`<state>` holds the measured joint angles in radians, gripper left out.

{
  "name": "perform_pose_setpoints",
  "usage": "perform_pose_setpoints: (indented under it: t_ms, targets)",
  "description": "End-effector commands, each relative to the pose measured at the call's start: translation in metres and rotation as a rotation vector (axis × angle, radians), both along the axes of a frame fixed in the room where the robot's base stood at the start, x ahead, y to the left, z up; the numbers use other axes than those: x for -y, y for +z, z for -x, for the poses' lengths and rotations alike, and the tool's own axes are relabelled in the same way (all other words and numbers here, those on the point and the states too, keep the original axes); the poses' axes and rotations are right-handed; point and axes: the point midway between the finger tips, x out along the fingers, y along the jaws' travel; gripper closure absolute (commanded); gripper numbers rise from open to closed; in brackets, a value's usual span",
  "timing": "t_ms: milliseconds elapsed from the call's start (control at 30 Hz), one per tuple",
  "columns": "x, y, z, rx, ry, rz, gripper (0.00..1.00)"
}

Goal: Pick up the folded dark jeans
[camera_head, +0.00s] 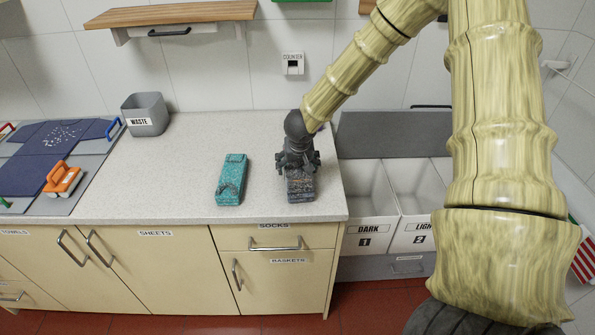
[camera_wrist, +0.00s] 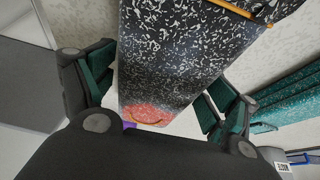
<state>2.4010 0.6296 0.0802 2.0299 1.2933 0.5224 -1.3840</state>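A dark speckled block with orange edge lines, which looks like the folded dark jeans (camera_head: 301,188), lies on the counter near its right end. In the wrist view the dark block (camera_wrist: 175,55) fills the middle and has a reddish patch at its near end. My gripper (camera_head: 298,163) is above the block's far part and hides it there. In the wrist view my gripper (camera_wrist: 160,95) is open, with a green-padded finger on each side of the block. A gap shows at the left finger; contact at the right finger is unclear.
A teal folded block (camera_head: 231,180) lies left of the dark one. A grey waste bin (camera_head: 145,115) stands at the back left. Bins marked dark (camera_head: 367,230) and light (camera_head: 415,232) stand right of the counter.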

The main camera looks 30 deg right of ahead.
Motion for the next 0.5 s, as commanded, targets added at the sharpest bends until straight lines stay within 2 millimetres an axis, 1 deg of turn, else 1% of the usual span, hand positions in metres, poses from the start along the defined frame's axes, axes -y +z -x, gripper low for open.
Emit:
perform_pose_setpoints:
  t_ms: [33, 233, 500]
  targets:
    - [0.0000, 0.0000, 0.0000, 0.000, 0.000, 0.000, 0.32]
    - [0.0000, 0.0001, 0.0000, 0.000, 0.000, 0.000, 0.68]
    - [-0.0001, 0.0016, -0.0005, 0.001, 0.000, 0.000, 0.69]
